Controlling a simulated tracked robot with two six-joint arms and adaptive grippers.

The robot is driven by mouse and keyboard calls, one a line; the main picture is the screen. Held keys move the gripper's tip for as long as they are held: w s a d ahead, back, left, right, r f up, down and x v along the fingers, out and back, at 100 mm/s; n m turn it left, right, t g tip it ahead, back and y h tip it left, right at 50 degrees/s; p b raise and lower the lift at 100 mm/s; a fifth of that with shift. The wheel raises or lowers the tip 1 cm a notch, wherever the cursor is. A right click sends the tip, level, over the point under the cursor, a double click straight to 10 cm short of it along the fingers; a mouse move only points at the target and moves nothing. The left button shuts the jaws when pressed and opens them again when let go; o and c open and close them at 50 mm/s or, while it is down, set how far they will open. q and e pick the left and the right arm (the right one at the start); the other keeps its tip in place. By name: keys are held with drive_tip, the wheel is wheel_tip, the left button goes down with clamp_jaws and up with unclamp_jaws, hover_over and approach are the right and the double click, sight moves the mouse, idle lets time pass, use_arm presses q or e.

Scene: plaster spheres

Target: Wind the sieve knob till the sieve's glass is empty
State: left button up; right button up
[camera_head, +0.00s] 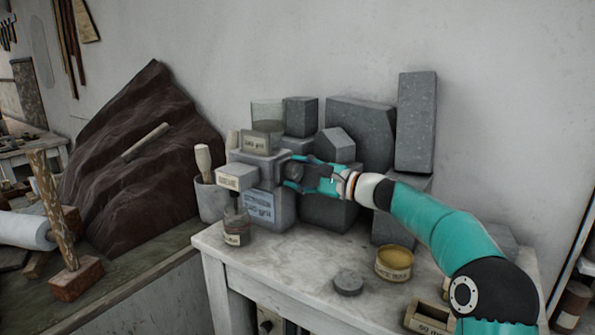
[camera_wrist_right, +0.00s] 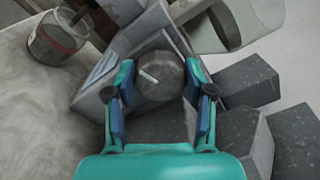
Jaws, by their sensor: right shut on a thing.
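The sieve (camera_head: 268,170) is a grey box-like machine at the back of the table, with labels on its front. Its glass (camera_head: 268,112) stands on top, clear above with a darker band low down; I cannot tell how much it holds. The glass also shows at the top of the right wrist view (camera_wrist_right: 232,22). The sieve knob (camera_wrist_right: 160,80) is a round, grey faceted knob with a pale mark, on the sieve's right side. My right gripper (camera_head: 292,172) is shut on the knob, one finger on each side. My left gripper is not in view.
A jar (camera_head: 237,230) stands in front of the sieve, and a pot with a pestle (camera_head: 212,197) beside it. Stone blocks (camera_head: 360,130) crowd behind my right arm. A yellow tin (camera_head: 394,264), a grey disc (camera_head: 348,283) and a small wooden box (camera_head: 430,318) sit in front.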

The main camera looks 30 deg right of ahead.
drive_tip(key=shift+d+f+m, duration=0.1)
drive_tip(key=shift+f+m, duration=0.2)
drive_tip(key=shift+f, duration=0.05)
drive_tip(key=o, duration=1.1)
drive_tip(key=shift+o, duration=0.2)
drive_tip(key=shift+r, duration=0.15)
drive_tip(key=shift+s, duration=0.1)
drive_tip(key=v, duration=1.1)
drive_tip(key=shift+s+d, duration=0.15)
drive_tip(key=shift+s, duration=0.15)
